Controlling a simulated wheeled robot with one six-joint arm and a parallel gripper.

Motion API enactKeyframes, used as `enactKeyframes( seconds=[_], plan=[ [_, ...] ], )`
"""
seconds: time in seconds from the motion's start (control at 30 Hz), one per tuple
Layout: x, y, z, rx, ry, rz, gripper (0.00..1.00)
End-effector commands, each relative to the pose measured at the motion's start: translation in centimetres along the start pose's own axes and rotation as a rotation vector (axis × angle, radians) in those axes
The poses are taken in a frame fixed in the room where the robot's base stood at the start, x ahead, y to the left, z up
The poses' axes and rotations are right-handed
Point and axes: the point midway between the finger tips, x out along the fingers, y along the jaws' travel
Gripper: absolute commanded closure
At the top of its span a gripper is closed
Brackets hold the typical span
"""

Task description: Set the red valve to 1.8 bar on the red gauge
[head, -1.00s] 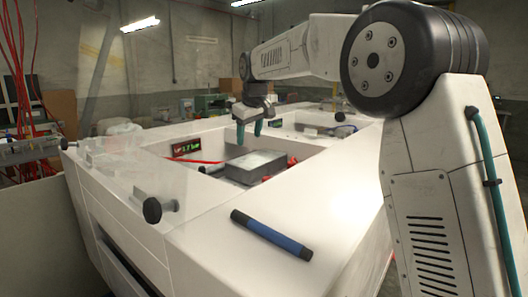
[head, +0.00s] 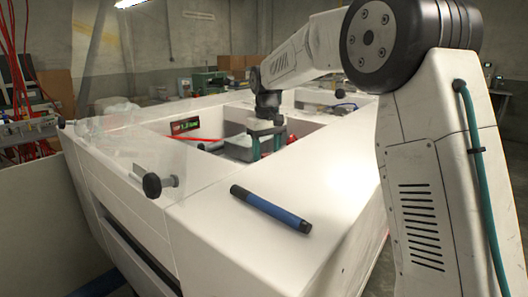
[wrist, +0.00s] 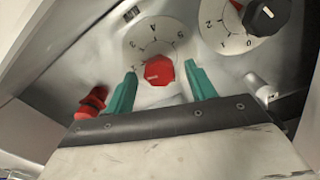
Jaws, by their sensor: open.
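The red valve (wrist: 159,70) is a red knob with a pale pointer mark on a white numbered dial (wrist: 140,42). My gripper (wrist: 161,68) is open, with one teal finger on each side of the red valve and a gap visible on both sides. In the head view my gripper (head: 265,138) is low over the grey box in the recess, and the valve is hidden there. The red gauge (head: 185,126) is a small dark display on the recess wall with lit digits; it seems to read 1.8 bar, though the digits are blurred.
A black knob (wrist: 265,16) on its own white dial sits right of the red valve. A red fitting (wrist: 92,102) is at the left, close to one finger. In the head view a blue-black cylinder (head: 271,209) lies on the white top, and a black knob (head: 153,185) stands left.

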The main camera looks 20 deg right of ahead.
Motion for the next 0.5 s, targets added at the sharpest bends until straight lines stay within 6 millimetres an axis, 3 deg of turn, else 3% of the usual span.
enactKeyframes(
  seconds=[0.23, 0.4, 0.5],
  plan=[
    [0.06, -0.08, -0.03, -0.001, 0.001, 0.000, 0.47],
    [0.04, -0.10, -0.04, -0.001, 0.001, 0.000, 0.89],
    [0.03, -0.11, -0.05, 0.002, 0.001, 0.000, 0.89]
  ],
)
